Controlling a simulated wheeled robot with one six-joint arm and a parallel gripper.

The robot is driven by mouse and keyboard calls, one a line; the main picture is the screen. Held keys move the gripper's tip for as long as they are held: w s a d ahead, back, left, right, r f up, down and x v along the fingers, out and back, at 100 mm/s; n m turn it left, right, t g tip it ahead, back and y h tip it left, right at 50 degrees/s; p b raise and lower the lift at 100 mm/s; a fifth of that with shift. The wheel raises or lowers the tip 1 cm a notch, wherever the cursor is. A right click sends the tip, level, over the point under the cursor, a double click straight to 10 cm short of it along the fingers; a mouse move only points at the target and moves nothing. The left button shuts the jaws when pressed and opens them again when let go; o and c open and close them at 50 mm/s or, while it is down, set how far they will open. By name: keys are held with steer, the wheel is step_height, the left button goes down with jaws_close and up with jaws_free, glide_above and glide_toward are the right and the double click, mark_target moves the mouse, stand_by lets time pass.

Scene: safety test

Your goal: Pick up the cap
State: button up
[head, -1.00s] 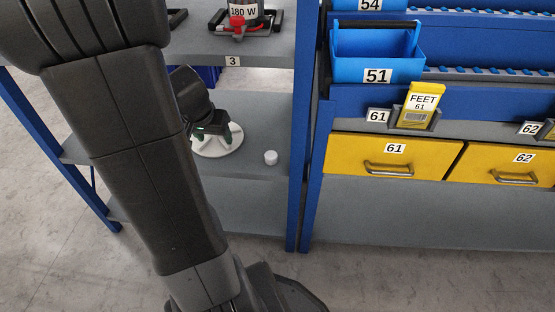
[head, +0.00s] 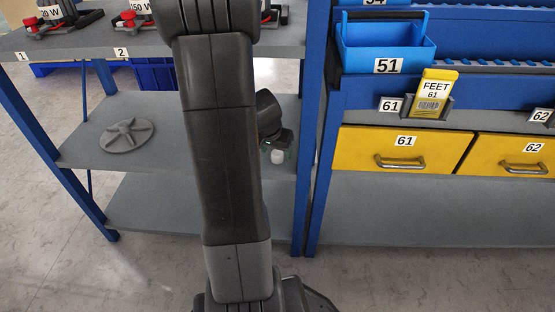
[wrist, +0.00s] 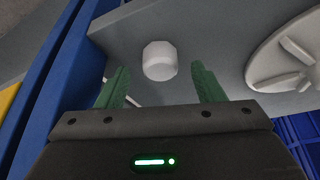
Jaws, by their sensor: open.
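In the wrist view my gripper (wrist: 160,78) is open, with a green finger on each side. The cap appears in the gap between the fingertips and slightly beyond them, with space on both sides. I cannot tell the exact height of the fingertips over the shelf.
A grey spoked disc (head: 126,135) lies farther left on the shelf. The blue post (head: 312,170) stands close to the right.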

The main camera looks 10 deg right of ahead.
steer(key=shift+x, duration=0.95)
steer(key=c, duration=1.1)
steer(key=shift+o, duration=0.2)
steer(key=shift+a+r, duration=0.1)
steer(key=shift+r, duration=0.05)
